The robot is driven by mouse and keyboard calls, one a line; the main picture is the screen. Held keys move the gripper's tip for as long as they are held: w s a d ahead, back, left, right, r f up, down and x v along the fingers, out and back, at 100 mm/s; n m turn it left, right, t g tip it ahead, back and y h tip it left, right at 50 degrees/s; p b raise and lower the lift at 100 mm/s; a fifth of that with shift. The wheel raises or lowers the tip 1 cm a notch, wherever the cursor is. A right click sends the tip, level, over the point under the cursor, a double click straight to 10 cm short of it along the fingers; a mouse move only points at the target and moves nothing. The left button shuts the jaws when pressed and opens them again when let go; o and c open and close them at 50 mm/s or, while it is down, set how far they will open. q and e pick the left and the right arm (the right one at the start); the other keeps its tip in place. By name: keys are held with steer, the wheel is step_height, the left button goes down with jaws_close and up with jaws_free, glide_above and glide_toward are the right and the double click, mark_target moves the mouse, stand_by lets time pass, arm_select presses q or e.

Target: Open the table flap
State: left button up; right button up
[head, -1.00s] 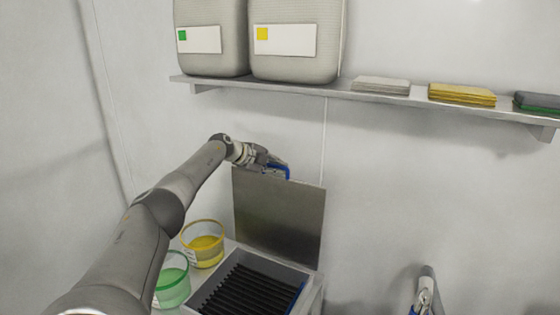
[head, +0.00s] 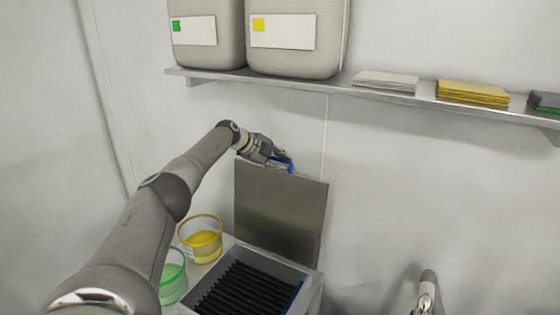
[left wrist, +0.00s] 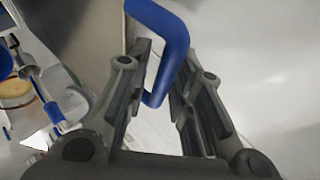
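The table flap (head: 280,215) is a grey metal panel standing upright at the back edge of the table box, so the box's dark ribbed inside (head: 248,290) is exposed. A blue handle (head: 283,163) sits at the flap's top edge. My left gripper (head: 274,160) is at that edge. In the left wrist view the blue handle (left wrist: 172,45) passes between the left gripper's two fingers (left wrist: 165,95), which stand apart with gaps beside it. My right gripper (head: 425,298) is low at the right, cut by the frame edge; its fingers are unclear.
A yellow-rimmed bowl (head: 201,243) and a green bowl (head: 172,278) stand left of the box, close to my left arm. Above, a wall shelf (head: 330,88) carries two big containers and several stacks. The wall right of the flap is bare.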

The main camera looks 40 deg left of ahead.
stand_by(0.4)
arm_select(q)
steer(key=shift+s+a+r, duration=0.1)
steer(key=shift+s+r, duration=0.15)
steer(key=v, duration=1.1)
steer(key=shift+s, duration=0.15)
